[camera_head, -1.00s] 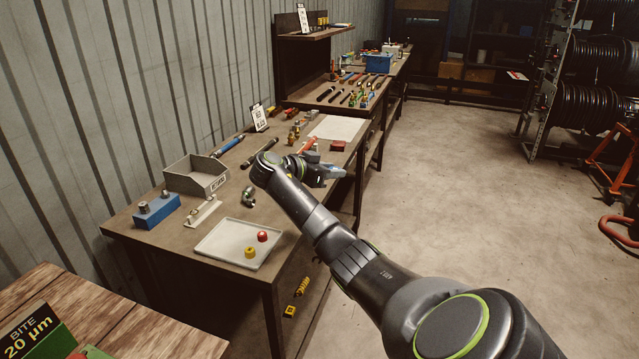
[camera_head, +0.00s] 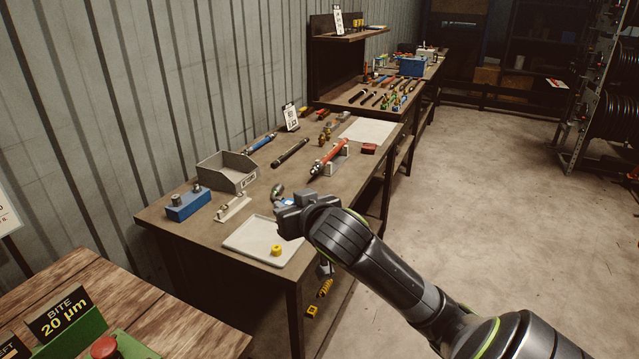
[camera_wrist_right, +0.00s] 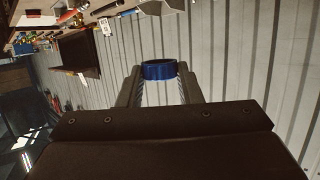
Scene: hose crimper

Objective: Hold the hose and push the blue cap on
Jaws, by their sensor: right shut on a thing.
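My right gripper (camera_head: 284,208) is over the back right part of the light tray (camera_head: 243,240) on the bench. In the right wrist view it is shut on the blue cap (camera_wrist_right: 158,71), a short blue ring between the two fingertips. In the head view the gripper and wrist hide most of the cap. A red hose with a dark tip (camera_head: 328,163) rests in a grey cradle on the bench, behind the gripper and apart from it. My left gripper is not in view.
A yellow cap (camera_head: 277,250) lies in the tray. A grey bin (camera_head: 228,172), a blue block with metal pegs (camera_head: 187,205) and a white bracket (camera_head: 233,209) stand left of my gripper. A black hose (camera_head: 290,152) lies farther back. A wooden table (camera_head: 180,325) is at front left.

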